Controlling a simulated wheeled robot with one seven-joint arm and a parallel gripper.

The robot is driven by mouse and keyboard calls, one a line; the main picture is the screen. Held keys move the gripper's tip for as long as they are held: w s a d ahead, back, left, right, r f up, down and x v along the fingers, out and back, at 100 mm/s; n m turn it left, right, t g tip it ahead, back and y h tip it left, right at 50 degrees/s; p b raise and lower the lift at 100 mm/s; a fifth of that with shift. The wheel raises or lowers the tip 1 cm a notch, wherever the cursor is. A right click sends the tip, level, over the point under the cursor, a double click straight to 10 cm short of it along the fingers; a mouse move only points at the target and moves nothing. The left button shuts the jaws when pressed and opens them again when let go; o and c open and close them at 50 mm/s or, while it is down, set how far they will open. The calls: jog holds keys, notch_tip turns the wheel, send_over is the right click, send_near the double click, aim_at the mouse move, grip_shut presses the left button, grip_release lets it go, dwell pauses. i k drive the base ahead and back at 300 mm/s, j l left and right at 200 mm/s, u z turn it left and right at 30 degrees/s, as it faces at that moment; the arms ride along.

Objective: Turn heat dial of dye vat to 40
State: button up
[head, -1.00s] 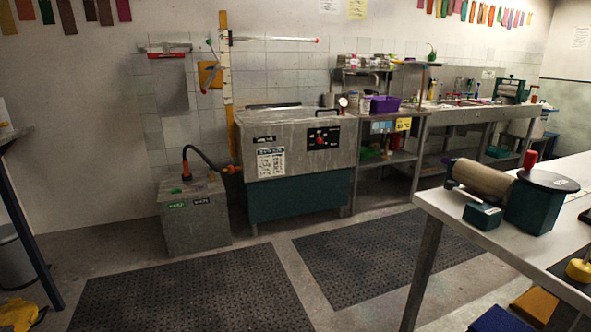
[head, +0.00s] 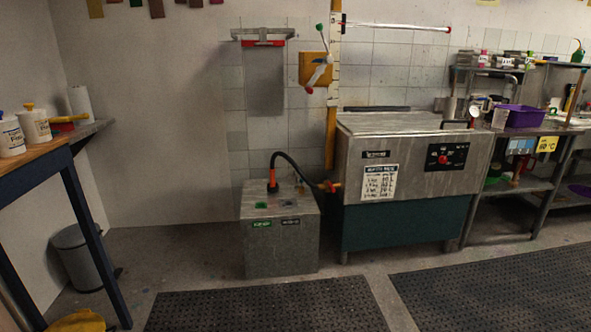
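The dye vat (head: 415,165) is a large metal tank with a dark green base, standing against the tiled wall right of the middle of the head view. Its lid looks closed. The heat dial (head: 442,159) is a small red knob on a black panel (head: 448,156) on the vat's front, toward the right. The dial's marks are too small to read. My gripper is not in view.
A grey metal box (head: 280,240) with a black hose stands left of the vat. Dark mats (head: 270,305) lie on the floor before it. Shelves (head: 512,186) stand at right. A wooden-topped table (head: 38,155) and a bin (head: 75,255) are at left.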

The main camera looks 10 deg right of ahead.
aim_at(442, 160)
jog(key=i+j+z, duration=0.1)
jog(key=i, duration=1.8)
jog(key=i+z, duration=0.7)
jog(key=i+j+z, duration=0.15)
jog(key=i+z, duration=0.2)
jog(key=i+l+z, duration=0.1)
jog(key=i+z, duration=0.2)
jog(key=i, duration=0.2)
jog(key=i+z, duration=0.3)
jog(key=i, duration=0.2)
